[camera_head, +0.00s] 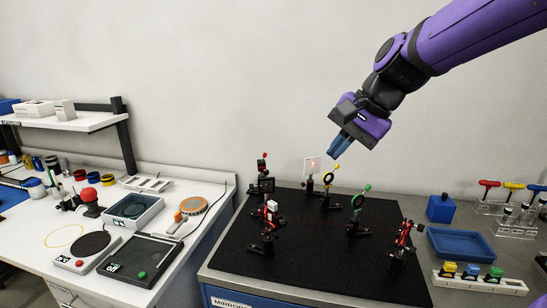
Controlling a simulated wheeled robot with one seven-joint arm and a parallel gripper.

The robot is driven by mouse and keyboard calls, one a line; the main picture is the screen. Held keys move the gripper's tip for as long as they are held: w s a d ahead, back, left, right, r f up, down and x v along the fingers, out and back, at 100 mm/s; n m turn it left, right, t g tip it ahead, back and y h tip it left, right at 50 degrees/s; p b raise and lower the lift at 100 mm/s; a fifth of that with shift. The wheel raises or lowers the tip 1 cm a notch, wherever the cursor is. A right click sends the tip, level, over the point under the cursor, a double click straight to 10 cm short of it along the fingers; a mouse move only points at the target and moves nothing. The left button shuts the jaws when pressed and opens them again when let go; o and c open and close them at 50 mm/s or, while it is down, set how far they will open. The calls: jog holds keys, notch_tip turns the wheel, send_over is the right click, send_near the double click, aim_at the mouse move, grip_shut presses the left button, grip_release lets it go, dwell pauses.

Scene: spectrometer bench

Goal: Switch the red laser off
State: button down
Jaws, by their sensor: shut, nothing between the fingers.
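My gripper (342,144) hangs in the air above the back of the black optical breadboard (325,275), its blue fingers together and empty. A white card (312,165) on a post near the back of the board shows a red glowing spot. I cannot tell for sure which mounted part is the red laser or where its switch is. A dark mount with a red top (264,178) stands at the back left. A white and red mount (270,213) stands at the front left, and a red and black mount (402,240) at the front right.
A white strip with yellow, blue and green topped blocks (472,278), a blue tray (460,244) and a blue box (440,208) lie to the right. A cluttered white bench is left.

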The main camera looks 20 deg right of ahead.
jog(key=w+d+f+m+t+y, duration=0.1)
jog(key=w+f+m+y, duration=0.15)
jog(key=w+m, duration=0.45)
jog(key=w+d+f+m+t+y, duration=0.1)
jog(key=w+f+m+y, duration=0.2)
jog(key=w, duration=0.8)
jog(key=w+d+f+m+t, duration=0.3)
jog(key=w+d+f+m, duration=0.3)
jog(key=w+f+m, duration=0.4)
jog(key=w+m+h, duration=0.1)
jog(key=w, duration=0.2)
jog(key=shift+w, duration=0.2)
send_near(263, 160)
notch_tip(263, 160, down, 3)
jog(key=w+a, duration=0.3)
jog(key=shift+a+r, duration=0.1)
jog(key=shift+r, duration=0.15)
jog(key=shift+w+a+r, duration=0.15)
jog(key=shift+w, duration=0.1)
